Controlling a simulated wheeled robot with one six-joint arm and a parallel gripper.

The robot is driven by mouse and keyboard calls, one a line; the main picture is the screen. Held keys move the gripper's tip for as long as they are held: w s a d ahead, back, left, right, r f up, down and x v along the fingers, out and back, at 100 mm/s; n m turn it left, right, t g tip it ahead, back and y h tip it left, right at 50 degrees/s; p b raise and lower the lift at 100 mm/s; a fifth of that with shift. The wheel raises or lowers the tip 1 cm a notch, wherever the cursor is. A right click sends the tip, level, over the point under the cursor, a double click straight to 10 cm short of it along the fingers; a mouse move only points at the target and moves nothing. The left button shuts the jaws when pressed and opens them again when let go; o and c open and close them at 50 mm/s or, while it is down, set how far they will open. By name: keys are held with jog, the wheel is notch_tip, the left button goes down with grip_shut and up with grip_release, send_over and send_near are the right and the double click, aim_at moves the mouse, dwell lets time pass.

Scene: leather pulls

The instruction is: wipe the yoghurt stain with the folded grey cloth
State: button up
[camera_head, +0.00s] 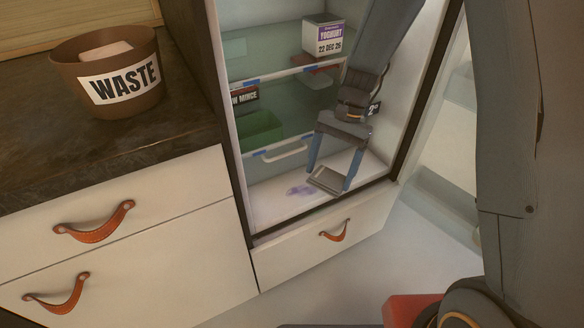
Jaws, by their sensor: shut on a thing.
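A faint purple yoghurt stain (299,190) lies on the white floor (272,203) of the open fridge, below its shelves. My gripper (332,178) reaches down into the fridge, with its two blue fingers on either side of the folded grey cloth (327,180). It is shut on the cloth, which is just to the right of the stain. I cannot tell whether the cloth touches the fridge floor. A part of the stain may be hidden behind the cloth.
A yoghurt tub (323,36) stands on the upper shelf, left of my arm. A green bin (260,132) and a mince label (244,96) show behind the shelf fronts. A brown waste bin (110,75) stands on the dark counter (60,155). The open fridge door (440,150) is at the right.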

jog(key=w+a+f+m+t, duration=0.2)
jog(key=a+m, duration=0.3)
jog(key=m, duration=0.2)
jog(key=w+a+f+m+t+y, duration=0.1)
jog(key=w+a+f+m+t, duration=0.1)
jog(key=a+m, duration=0.4)
jog(key=shift+f+m+t+y, duration=0.35)
jog(key=shift+m+t, duration=0.15)
jog(key=shift+m, duration=0.1)
